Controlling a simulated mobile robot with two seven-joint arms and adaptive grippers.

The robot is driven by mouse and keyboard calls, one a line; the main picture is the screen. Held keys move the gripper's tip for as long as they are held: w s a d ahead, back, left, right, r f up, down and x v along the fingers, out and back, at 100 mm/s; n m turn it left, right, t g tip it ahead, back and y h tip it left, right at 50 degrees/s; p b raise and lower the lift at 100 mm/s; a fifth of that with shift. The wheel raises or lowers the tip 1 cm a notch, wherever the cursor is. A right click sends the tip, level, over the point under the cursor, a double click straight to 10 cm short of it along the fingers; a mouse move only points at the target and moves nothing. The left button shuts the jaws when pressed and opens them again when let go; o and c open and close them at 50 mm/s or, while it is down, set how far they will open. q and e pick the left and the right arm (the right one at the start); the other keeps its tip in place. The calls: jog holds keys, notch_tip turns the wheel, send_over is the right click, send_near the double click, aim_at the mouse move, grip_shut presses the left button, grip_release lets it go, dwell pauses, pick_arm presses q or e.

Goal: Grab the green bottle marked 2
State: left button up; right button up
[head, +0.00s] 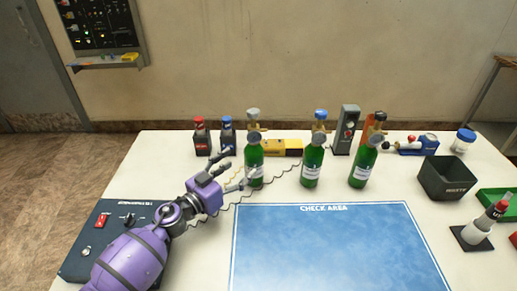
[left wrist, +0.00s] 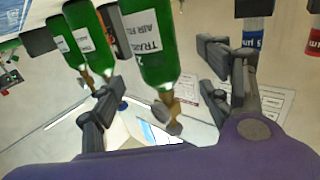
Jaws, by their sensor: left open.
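Three green bottles with white labels and gauges on their necks stand upright in a row: a grey-topped one (head: 254,165), a blue-topped one (head: 311,166) and a black-topped one (head: 363,166). Their numbers are too small to read in the head view. My left gripper (head: 232,173) is open and empty, just left of the grey-topped bottle, fingers pointing towards it. In the left wrist view, upside down, the nearest green bottle (left wrist: 153,40) appears between the spread fingers; its label is partly readable, a possible 2 unclear. Contact cannot be told. My right gripper is out of view.
A red-topped (head: 201,138) and a blue-topped dark bottle (head: 227,136) stand behind my gripper. A yellow device (head: 283,147) lies behind the row. Coiled cords run near the bottles. The blue check area (head: 330,250) is clear. A dark bin (head: 447,180) stands right.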

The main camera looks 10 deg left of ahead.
aim_at(248, 160)
pick_arm(q)
jog(key=x, duration=0.3)
jog(key=shift+d+r+b, duration=0.1)
jog(key=shift+d+b, duration=0.05)
jog(key=shift+b, duration=0.2)
jog(key=b+x, duration=0.1)
jog(key=x, duration=0.2)
jog(key=shift+w+d+r, duration=0.1)
jog(key=shift+w+d, duration=0.05)
jog(key=shift+w, duration=0.1)
jog(key=shift+w+d, duration=0.15)
jog(key=shift+w, duration=0.15)
jog(key=shift+w+r, duration=0.1)
jog(key=shift+r, duration=0.05)
jog(key=c, duration=0.8)
grip_shut()
jog(key=shift+r, duration=0.2)
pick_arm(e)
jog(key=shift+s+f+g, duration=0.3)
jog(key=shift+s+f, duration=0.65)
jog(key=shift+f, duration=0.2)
